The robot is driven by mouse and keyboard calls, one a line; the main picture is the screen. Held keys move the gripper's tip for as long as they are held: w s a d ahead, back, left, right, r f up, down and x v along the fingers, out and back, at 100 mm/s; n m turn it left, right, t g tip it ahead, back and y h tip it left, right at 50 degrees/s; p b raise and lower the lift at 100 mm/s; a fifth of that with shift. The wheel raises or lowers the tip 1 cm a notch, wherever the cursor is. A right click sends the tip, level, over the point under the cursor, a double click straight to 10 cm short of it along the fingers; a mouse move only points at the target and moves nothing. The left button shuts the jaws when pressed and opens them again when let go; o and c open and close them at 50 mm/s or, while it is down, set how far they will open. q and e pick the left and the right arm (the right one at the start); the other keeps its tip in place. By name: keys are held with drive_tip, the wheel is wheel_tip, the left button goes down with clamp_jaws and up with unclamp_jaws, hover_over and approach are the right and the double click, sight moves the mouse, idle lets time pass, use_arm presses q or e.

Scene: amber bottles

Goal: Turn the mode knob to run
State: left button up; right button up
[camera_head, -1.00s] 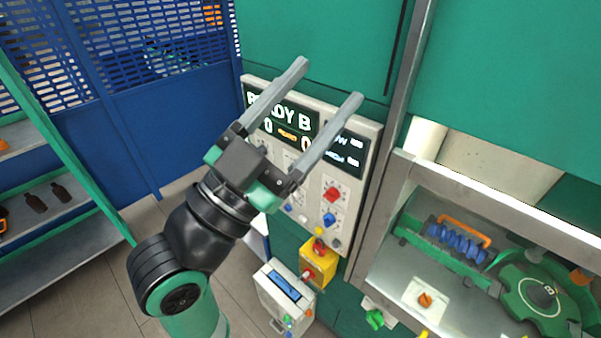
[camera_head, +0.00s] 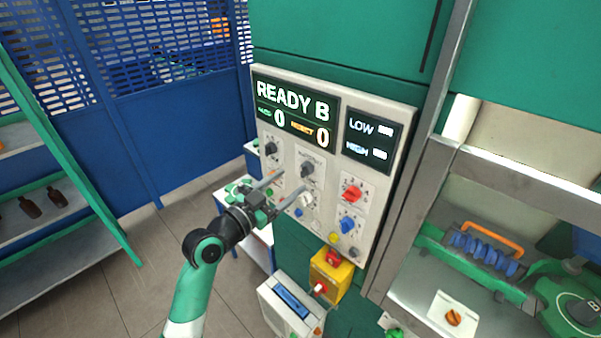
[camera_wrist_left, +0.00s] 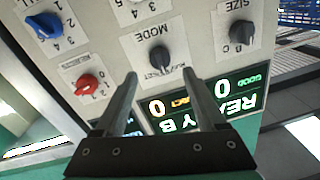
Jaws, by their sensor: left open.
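The mode knob is a dark grey knob (camera_head: 307,170) in the middle of the upper row on the light control panel (camera_head: 385,205). In the left wrist view, which shows the panel upside down, the mode knob (camera_wrist_left: 160,58) sits under the word MODE, its pointer angled. My left gripper (camera_head: 290,183) is open and empty in front of the panel, left of and below the knob in the head view. In the wrist view its fingertips (camera_wrist_left: 159,73) lie on either side of the knob's line, apart from it. My right gripper is not in view.
The dark size knob (camera_head: 271,148), red knob (camera_head: 352,193), blue knob (camera_head: 347,224) and a white knob (camera_head: 305,200) are close by. The display (camera_head: 293,108) reads READY B. A yellow box with a red button (camera_head: 331,275) is below. Shelves with amber bottles (camera_head: 30,208) stand left.

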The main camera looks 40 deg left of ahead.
sight(302, 172)
use_arm(q)
drive_tip(key=w, duration=0.5)
drive_tip(key=shift+w+a, duration=0.15)
drive_tip(key=shift+w, duration=0.15)
drive_tip(key=shift+c, duration=0.3)
clamp_jaws()
